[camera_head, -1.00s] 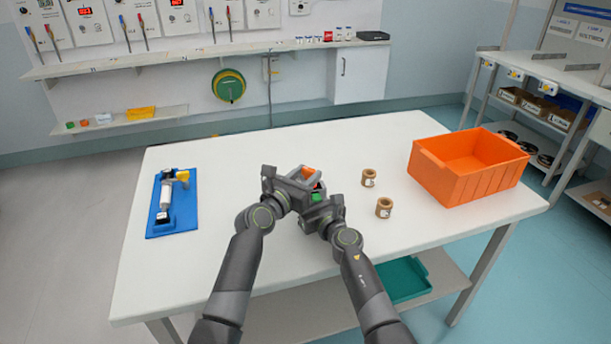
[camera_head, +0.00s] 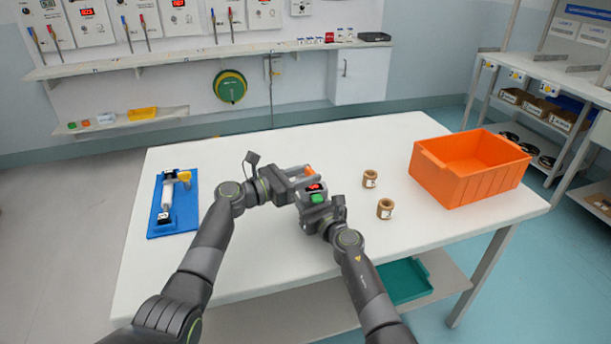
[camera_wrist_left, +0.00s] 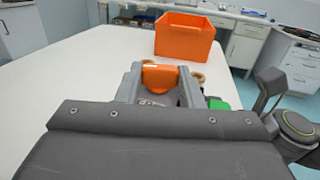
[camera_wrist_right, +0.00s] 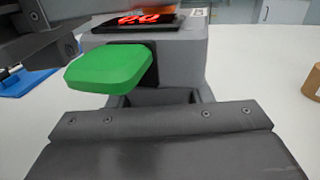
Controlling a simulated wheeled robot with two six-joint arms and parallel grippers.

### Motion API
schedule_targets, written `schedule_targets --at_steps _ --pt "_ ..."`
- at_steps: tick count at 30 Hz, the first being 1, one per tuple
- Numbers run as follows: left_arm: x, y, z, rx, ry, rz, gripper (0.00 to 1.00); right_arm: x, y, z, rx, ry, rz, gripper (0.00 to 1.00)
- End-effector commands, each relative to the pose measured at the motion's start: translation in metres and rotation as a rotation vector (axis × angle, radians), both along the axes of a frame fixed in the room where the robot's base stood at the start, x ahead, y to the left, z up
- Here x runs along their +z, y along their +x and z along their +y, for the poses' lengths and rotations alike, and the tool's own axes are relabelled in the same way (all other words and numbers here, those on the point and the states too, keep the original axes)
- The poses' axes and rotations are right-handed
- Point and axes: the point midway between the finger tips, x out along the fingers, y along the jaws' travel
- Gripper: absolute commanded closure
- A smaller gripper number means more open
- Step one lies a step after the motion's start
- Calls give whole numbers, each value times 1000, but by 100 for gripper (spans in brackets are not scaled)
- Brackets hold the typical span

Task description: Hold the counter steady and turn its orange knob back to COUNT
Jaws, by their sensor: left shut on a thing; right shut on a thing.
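The counter (camera_head: 317,187) is a small grey box with a red lit display and a green button (camera_head: 318,198), on the middle of the white table. The button fills much of the right wrist view (camera_wrist_right: 108,70). My right gripper (camera_head: 316,203) is shut on the counter's near side. The orange knob (camera_head: 308,171) is at the counter's far side. My left gripper (camera_head: 300,174) comes in from the left and is shut on the knob, which shows between its fingers in the left wrist view (camera_wrist_left: 160,76). Markings around the knob are unreadable.
An orange crate (camera_head: 470,185) stands at the table's right. Two brown rolls (camera_head: 385,209) stand between it and the counter. A blue board (camera_head: 160,222) with a clamp-like tool lies at the left. The white table (camera_head: 250,270) is clear in front.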

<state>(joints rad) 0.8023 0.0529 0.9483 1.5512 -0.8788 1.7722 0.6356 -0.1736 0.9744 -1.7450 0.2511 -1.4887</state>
Motion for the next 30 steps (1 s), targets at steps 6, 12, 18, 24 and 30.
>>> schedule_targets --at_steps 6,12,18,24,30 --pt "-4 2 2 -78 6 6 89 1 0 2 4 -1 -3 82" --pt "-4 3 2 -142 7 7 89 1 0 2 5 0 -4 82" --pt "-6 5 2 -202 11 9 89 2 -1 3 6 0 -4 82" --pt "-7 7 2 -252 14 9 89 2 -1 3 7 0 -4 82" --pt "-6 6 3 -285 11 10 89 2 -1 4 8 1 -4 82"
